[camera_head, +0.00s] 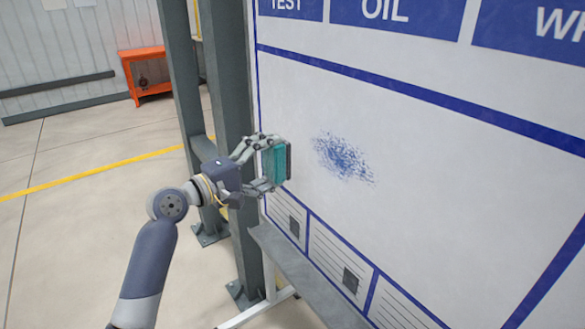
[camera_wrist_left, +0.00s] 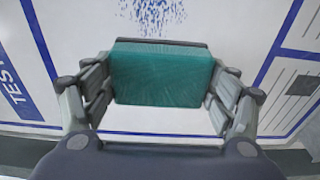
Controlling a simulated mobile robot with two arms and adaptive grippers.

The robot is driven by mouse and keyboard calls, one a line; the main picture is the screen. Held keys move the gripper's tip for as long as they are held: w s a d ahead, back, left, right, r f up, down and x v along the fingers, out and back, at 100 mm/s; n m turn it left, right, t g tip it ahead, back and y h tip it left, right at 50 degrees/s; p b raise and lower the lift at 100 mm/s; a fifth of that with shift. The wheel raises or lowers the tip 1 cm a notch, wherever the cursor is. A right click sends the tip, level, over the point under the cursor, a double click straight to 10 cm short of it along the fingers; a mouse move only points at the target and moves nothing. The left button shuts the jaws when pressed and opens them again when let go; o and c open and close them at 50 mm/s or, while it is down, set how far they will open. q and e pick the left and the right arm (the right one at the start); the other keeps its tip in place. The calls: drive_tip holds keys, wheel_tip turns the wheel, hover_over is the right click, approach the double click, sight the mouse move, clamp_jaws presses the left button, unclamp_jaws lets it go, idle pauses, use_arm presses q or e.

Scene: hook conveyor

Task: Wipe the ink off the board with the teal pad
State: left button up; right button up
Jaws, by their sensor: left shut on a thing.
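My left gripper (camera_head: 262,163) is shut on the teal pad (camera_head: 274,164), in front of the left part of the white board (camera_head: 440,180). The pad has a dark backing on the side facing the board. I cannot tell whether it touches the board. A speckled blue ink patch (camera_head: 343,158) is on the board to the right of the pad. In the left wrist view the pad (camera_wrist_left: 162,75) sits between the two fingers (camera_wrist_left: 160,92), and the ink (camera_wrist_left: 153,14) shows beyond its top edge. My right gripper is not in view.
A grey ledge (camera_head: 300,272) runs along the board's lower edge. Grey steel posts (camera_head: 228,80) stand at the board's left side. An orange stand (camera_head: 145,72) is far back on the left. The floor at left is clear, with a yellow line.

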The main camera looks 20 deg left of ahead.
sight(309, 146)
use_arm(q)
drive_tip(key=x, duration=0.5)
drive_tip(key=shift+w+d, duration=0.2)
drive_tip(key=shift+d, duration=0.25)
drive_tip(key=shift+x, duration=0.95)
idle(0.4)
drive_tip(key=shift+s+d, duration=0.1)
drive_tip(key=shift+d, duration=0.05)
